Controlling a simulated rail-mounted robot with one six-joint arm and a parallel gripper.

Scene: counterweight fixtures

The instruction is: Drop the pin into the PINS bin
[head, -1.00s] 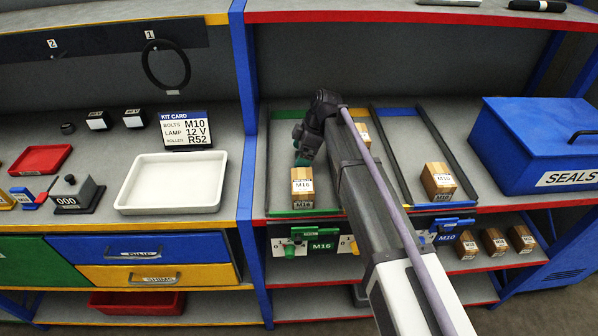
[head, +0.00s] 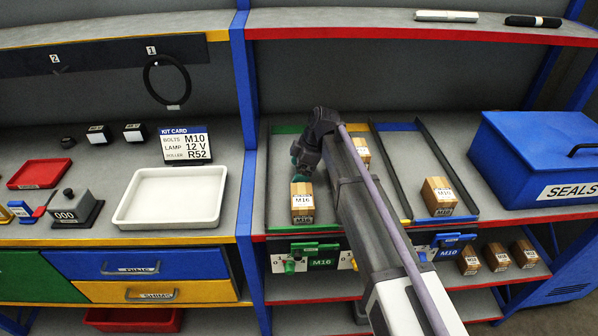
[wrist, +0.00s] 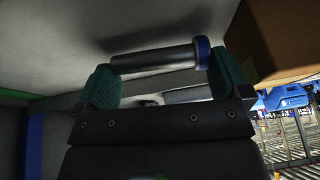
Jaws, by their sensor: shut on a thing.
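The pin (wrist: 155,60), a dark metal cylinder with a blue end, lies crosswise between the two green finger pads of my gripper (wrist: 165,75) in the wrist view. My gripper is shut on it. In the head view my gripper (head: 302,165) is over the left lane of the middle shelf, just behind a box labelled M16 (head: 302,199); the pin cannot be made out there. No bin readable as PINS shows. A blue drawer (head: 135,265) has a label too blurred to read, and a red bin (head: 135,319) is partly cut off below.
A white tray (head: 125,219) and the kit card (head: 186,145) are on the left shelf. Box M10 (head: 437,197) stands in the right lane, with the blue SEALS box (head: 540,150) farther right. A blue upright (head: 242,110) separates the left and middle bays.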

